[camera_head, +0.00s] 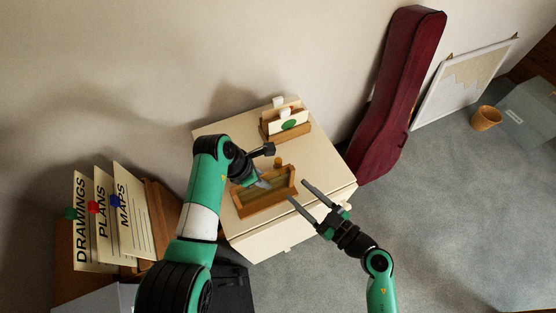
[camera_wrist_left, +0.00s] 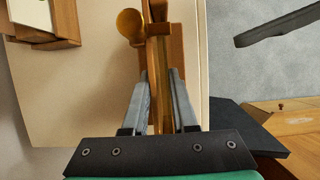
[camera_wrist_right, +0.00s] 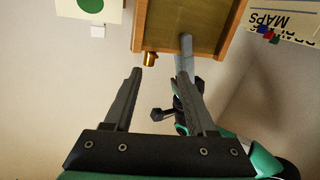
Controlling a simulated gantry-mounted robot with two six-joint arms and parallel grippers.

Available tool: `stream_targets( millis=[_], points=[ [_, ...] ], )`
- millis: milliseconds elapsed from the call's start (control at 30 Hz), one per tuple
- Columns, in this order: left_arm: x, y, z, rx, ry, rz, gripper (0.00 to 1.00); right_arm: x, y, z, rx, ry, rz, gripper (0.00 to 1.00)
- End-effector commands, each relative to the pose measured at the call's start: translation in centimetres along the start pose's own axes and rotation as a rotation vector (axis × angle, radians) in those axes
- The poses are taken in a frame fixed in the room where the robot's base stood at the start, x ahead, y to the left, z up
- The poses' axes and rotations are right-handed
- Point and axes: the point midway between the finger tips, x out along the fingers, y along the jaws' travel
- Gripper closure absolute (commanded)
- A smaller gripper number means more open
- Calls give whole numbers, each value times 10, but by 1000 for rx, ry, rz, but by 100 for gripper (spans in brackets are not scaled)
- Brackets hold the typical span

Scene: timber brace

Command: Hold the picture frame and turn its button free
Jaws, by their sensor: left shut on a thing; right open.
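The picture frame (camera_head: 270,203) is wooden with an olive back panel and rests on the cream cabinet top. It also shows in the left wrist view (camera_wrist_left: 158,60) and at the top of the right wrist view (camera_wrist_right: 195,22). My left gripper (camera_head: 262,184) is shut on one of its sides. A brass button (camera_head: 278,162) sticks out at the frame's far edge; it also shows in the left wrist view (camera_wrist_left: 130,23) and right wrist view (camera_wrist_right: 150,58). My right gripper (camera_head: 299,191) is open and empty beside the frame's right end, apart from the button.
A wooden holder (camera_head: 291,134) with cards, one with a green dot, stands behind on the cabinet (camera_head: 240,233). A dark red instrument case (camera_head: 395,100) leans at the right. Upright signs (camera_head: 105,225) stand at the left. Cabinet top around the frame is mostly free.

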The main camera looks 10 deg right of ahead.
Motion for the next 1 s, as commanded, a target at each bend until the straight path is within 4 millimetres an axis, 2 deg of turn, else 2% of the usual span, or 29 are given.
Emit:
stream_targets(
  millis=[167,367,467,800,1000],
  points=[
    [0,0,0,0,-1,1,100,-10,11,-9,107,33,73,44],
    [0,0,0,0,-1,2,100,-1,12,-10,108,33,72,44],
    [0,0,0,0,-1,2,100,14,13,-10,107,33,69,44],
    [0,0,0,0,-1,2,100,89,18,-12,106,31,69,44],
    [0,1,0,0,-1,2,100,109,19,-12,106,30,70,44]
  ],
)
